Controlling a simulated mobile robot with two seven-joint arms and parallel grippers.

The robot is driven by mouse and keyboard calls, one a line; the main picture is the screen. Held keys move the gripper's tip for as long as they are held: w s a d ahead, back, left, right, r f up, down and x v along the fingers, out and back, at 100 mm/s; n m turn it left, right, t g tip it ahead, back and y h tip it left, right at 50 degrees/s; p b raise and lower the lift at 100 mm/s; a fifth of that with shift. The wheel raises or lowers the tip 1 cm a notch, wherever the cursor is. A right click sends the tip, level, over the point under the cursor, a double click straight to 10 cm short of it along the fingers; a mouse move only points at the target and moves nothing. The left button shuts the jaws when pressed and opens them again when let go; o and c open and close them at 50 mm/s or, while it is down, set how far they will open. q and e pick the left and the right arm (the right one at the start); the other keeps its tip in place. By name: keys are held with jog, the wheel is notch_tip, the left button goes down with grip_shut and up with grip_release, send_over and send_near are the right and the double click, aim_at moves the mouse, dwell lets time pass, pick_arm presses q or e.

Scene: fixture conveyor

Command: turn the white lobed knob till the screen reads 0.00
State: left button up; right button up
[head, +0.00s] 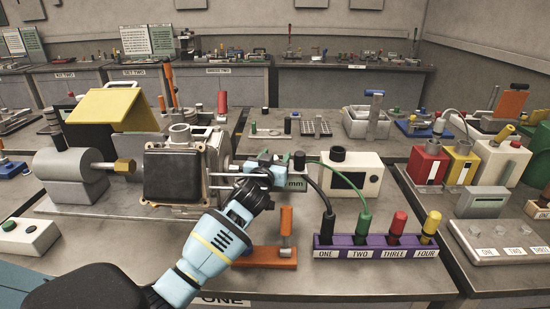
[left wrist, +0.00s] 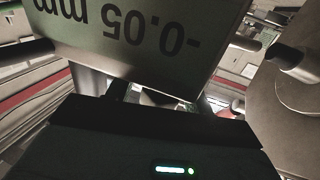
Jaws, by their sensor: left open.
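The screen (left wrist: 125,35) fills the top of the left wrist view, upside down, and reads -0.05 mm. In the head view only a strip of the screen (head: 297,184) with "mm" shows past my gripper. My left gripper (head: 264,170) is open in front of the screen, beside the rods at the right of the black-faced housing (head: 183,174). The white lobed knob cannot be made out in the head view; the gripper covers that spot. A small pale patch shows between the fingers in the left wrist view, too little to identify. My right gripper is not in view.
A purple socket block (head: 375,246) with several coloured plugs stands right of my gripper, cables rising from it. An orange stand (head: 265,257) is close in front. A cream box (head: 352,173) stands behind right, a brass-ended grey motor (head: 75,170) at left.

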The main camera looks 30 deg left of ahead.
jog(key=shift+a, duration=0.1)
pick_arm(q)
jog(key=shift+c, duration=1.1)
jog(key=c, duration=0.8)
jog(key=shift+o, duration=0.2)
jog(key=shift+f+n+g+y+b, duration=0.2)
jog(key=shift+n+g+y+b, duration=0.55)
jog(key=shift+y, duration=0.65)
jog(key=shift+a+n+y+b, duration=0.1)
jog(key=shift+n+y+b, duration=0.2)
jog(key=shift+n, duration=0.25)
jog(key=shift+s+a+r+g+y, duration=0.15)
jog(key=shift+g+y, duration=0.1)
jog(key=shift+y, duration=0.15)
jog(key=shift+r, duration=0.1)
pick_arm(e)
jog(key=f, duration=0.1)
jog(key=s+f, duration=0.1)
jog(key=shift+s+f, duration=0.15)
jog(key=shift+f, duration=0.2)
